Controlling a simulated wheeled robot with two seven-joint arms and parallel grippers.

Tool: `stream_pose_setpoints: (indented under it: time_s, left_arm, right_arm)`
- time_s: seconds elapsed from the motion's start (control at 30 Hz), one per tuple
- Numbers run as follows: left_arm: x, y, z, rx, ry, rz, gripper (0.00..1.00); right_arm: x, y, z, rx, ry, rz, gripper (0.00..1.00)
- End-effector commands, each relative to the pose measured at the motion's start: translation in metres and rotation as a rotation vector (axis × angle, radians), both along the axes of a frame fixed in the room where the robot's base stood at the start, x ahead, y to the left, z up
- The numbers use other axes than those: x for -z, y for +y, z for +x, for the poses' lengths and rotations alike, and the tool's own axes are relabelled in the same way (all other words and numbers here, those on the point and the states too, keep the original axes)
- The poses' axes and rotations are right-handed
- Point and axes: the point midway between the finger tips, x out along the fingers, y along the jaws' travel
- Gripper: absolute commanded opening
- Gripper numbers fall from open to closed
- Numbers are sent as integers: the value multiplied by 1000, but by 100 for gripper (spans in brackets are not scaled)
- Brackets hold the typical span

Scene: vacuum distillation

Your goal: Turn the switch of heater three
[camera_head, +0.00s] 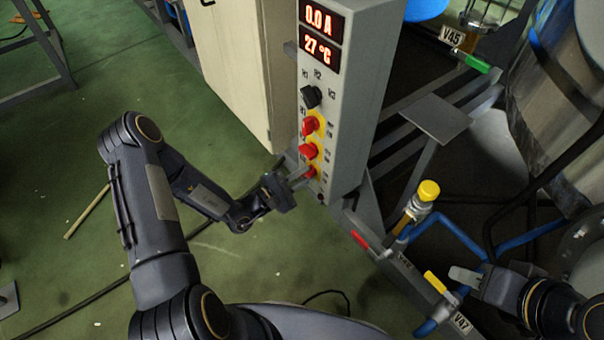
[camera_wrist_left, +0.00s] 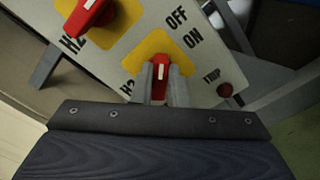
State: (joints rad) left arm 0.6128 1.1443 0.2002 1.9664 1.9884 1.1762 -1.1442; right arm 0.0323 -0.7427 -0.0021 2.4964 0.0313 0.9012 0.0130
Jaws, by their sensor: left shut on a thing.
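The control box (camera_head: 345,90) has a black knob (camera_head: 311,96) above a column of red switches on yellow plates. The lowest red switch, heater three (camera_head: 312,171), also shows in the left wrist view (camera_wrist_left: 160,68), its "H3" label partly hidden. My left gripper (camera_head: 302,178) is shut on this switch, one finger on each side of it. The "OFF" and "ON" marks are at its upper right in the wrist view. The heater two switch (camera_wrist_left: 90,14) is beside it. My right gripper (camera_head: 466,276) is by a yellow valve lever; its finger gap cannot be made out.
The box's displays (camera_head: 321,38) read 0.0 A and 27 °C. A small red TRIP button (camera_wrist_left: 225,90) is close to the held switch. A cabinet (camera_head: 235,70) stands behind. Pipes with a red lever (camera_head: 361,241) and a yellow lever (camera_head: 435,282) lie at the right. Green floor is open at left.

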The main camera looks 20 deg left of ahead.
Motion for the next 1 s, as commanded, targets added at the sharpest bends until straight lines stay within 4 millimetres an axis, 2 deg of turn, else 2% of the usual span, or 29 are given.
stream_pose_setpoints:
  time_s: [0.6, 1.0]
  left_arm:
    - [4, -1, -1, 1, -337, 434, 0]
    - [4, -1, -2, 1, -449, 578, 0]
  right_arm:
    - [1, 0, 0, 0, 0, 0, 35]
    - [4, 0, 0, 0, 0, 0, 35]
